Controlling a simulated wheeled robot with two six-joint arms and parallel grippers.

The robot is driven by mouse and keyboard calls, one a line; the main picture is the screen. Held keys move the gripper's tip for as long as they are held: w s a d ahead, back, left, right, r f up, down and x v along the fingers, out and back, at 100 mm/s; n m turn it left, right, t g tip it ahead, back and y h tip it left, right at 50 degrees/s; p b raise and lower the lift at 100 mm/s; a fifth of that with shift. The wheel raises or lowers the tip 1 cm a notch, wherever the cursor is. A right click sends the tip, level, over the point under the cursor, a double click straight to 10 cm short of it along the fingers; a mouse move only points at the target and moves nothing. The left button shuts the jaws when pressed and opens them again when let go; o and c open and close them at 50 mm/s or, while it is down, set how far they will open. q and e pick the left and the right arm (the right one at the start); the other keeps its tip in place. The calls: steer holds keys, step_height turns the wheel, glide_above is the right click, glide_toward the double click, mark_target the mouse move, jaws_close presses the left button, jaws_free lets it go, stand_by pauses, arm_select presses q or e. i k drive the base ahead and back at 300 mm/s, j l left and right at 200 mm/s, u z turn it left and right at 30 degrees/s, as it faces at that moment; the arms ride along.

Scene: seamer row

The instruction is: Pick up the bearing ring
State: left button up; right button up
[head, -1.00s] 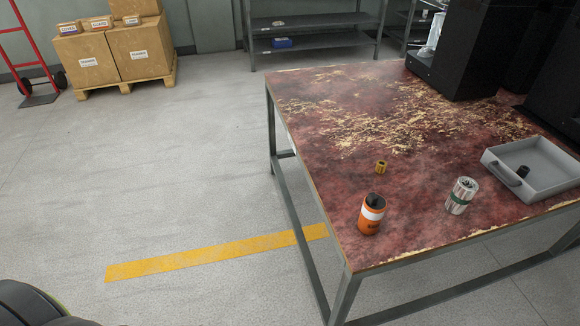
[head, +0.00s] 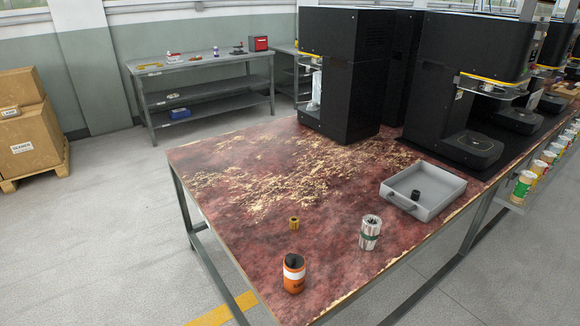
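A small brass-coloured ring-like piece (head: 294,223), which looks like the bearing ring, stands on the worn red table (head: 330,257) in the head view. It is behind an orange can with a white band and dark top (head: 293,275). Neither of my grippers is in view.
Black machines (head: 350,75) stand along the table's back and right. A grey workbench (head: 205,90) stands by the wall, and cardboard boxes (head: 22,135) stand at the left. Several cans line a ledge at the far right. The table's left part is clear.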

mark_target(294, 221)
steer(key=u, duration=0.35)
steer(key=i+l+u, duration=0.15)
steer(key=l+u, duration=0.15)
steer(key=l, duration=0.2)
steer(key=i+l+u, duration=0.15)
steer(key=l+u, duration=0.2)
steer(key=l, duration=0.2)
steer(key=l+u, duration=0.3)
steer(key=l, duration=0.2)
